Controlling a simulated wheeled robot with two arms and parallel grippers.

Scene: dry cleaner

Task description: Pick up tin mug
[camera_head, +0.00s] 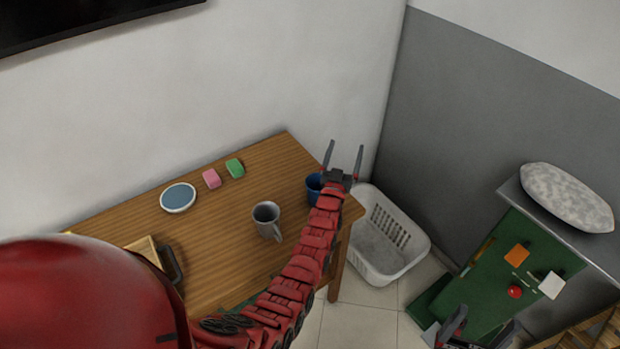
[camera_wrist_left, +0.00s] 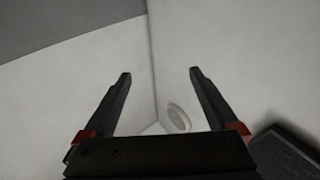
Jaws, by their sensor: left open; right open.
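A grey metal-looking mug (camera_head: 263,213), which fits the tin mug, stands upright on the wooden table (camera_head: 225,255), its handle toward the lower right. A blue mug (camera_head: 313,187) stands near the table's right end, partly hidden by my left arm and gripper. My left gripper (camera_head: 343,155) is open, above and to the right of the grey mug in the picture. My right gripper (camera_head: 474,328) shows partly at the bottom edge, open and away from the table.
A round blue-and-white dish (camera_head: 178,197), a pink block (camera_head: 211,178) and a green block (camera_head: 235,168) lie along the table's back. A white basket (camera_head: 410,252) stands on the floor right of the table. A green cabinet (camera_head: 500,270) bears a grey cushion-like thing (camera_head: 567,196).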

